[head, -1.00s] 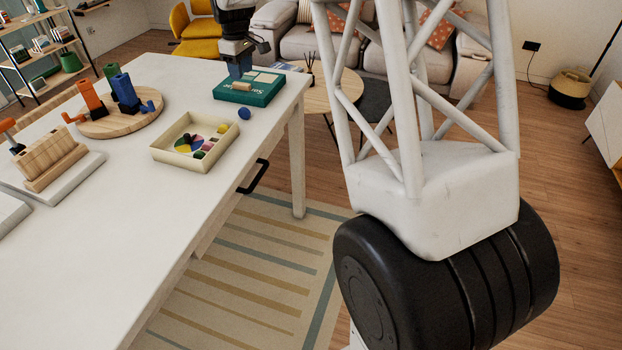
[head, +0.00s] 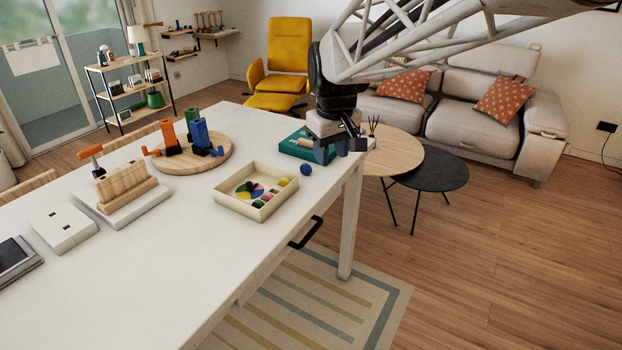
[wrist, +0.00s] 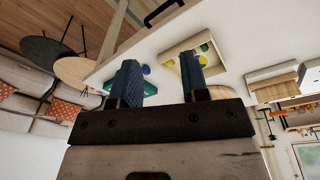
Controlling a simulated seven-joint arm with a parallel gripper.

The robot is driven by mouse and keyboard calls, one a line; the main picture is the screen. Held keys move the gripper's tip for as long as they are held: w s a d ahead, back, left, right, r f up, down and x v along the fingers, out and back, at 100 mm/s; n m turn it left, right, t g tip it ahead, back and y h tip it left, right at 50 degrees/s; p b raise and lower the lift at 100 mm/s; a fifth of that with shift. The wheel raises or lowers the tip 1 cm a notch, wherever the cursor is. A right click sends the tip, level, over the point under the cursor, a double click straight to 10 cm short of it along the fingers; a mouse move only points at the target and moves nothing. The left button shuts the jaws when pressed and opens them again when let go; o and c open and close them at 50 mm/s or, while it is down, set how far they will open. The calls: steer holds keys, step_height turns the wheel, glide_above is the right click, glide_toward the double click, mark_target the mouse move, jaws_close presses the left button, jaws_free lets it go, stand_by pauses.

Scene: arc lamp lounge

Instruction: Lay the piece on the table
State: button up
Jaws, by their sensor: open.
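A round blue piece (head: 306,169) rests on the white table (head: 190,235), just right of a shallow cream tray (head: 240,207) and apart from it. The tray holds a multicoloured disc (head: 249,190) and several small coloured pieces. My gripper (head: 333,153) is near the table's far right corner, beside the teal box and beyond the blue piece. Its two blue fingers are apart with nothing between them. In the wrist view the fingers (wrist: 162,80) show spread, with the blue piece (wrist: 146,70) and the tray (wrist: 180,62) seen past them.
A teal box (head: 296,145) lies partly hidden behind my gripper. A round wooden board (head: 220,158) with orange, green and blue figures, a wooden block stand (head: 126,187) and a white slab (head: 64,227) stand further left. The table's front is clear. Round side tables (head: 396,152) stand beyond.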

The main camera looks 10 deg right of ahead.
steer(key=s+f+m, duration=0.2)
steer(key=s, duration=1)
steer(key=s+f+m+t, duration=0.1)
steer(key=s+f, duration=0.2)
steer(key=s, duration=0.9)
steer(key=shift+a+f+m, duration=0.15)
steer(key=shift+a+m, duration=0.25)
steer(key=shift+a, duration=0.05)
